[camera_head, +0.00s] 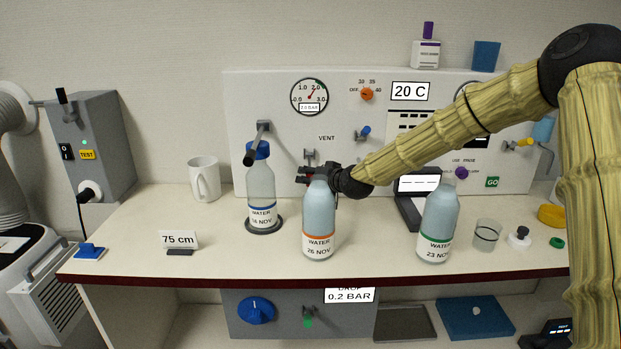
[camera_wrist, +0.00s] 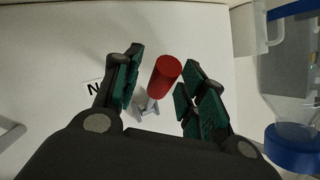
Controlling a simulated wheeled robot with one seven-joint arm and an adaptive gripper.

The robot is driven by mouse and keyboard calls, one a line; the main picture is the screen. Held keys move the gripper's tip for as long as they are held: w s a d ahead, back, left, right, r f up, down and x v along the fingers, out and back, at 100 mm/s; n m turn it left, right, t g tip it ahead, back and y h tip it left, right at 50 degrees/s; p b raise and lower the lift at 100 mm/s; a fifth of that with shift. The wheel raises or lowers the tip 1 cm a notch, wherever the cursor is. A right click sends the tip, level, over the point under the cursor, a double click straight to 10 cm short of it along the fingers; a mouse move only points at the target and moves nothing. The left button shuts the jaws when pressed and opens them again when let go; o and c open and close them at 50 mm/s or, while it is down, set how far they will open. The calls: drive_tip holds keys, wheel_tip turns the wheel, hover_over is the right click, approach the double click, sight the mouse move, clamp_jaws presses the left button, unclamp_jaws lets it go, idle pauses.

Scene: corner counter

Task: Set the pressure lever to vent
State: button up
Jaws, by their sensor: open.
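In the wrist view a lever with a red cylindrical handle (camera_wrist: 164,76) stands out from the white panel on a small grey bracket (camera_wrist: 149,108). I take it to be the pressure lever. My gripper (camera_wrist: 160,66) is open, with one dark green-padded finger on each side of the red handle; contact is not visible. In the head view my gripper (camera_head: 308,176) is at the panel front, below the VENT label (camera_head: 326,138) and just above the orange-banded bottle (camera_head: 319,222). It mostly hides the lever there. A pressure gauge (camera_head: 309,97) sits higher on the panel (camera_head: 270,90).
A blue-capped bottle (camera_head: 261,186) stands left of my gripper, under a black-handled lever (camera_head: 257,145); its cap (camera_wrist: 292,140) shows in the wrist view. A green-banded bottle (camera_head: 438,222) stands right. A white mug (camera_head: 204,178) is at left. The counter's front left is mostly clear.

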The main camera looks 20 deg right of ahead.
drive_tip(key=shift+w+a+f, duration=0.1)
clamp_jaws()
idle(0.4)
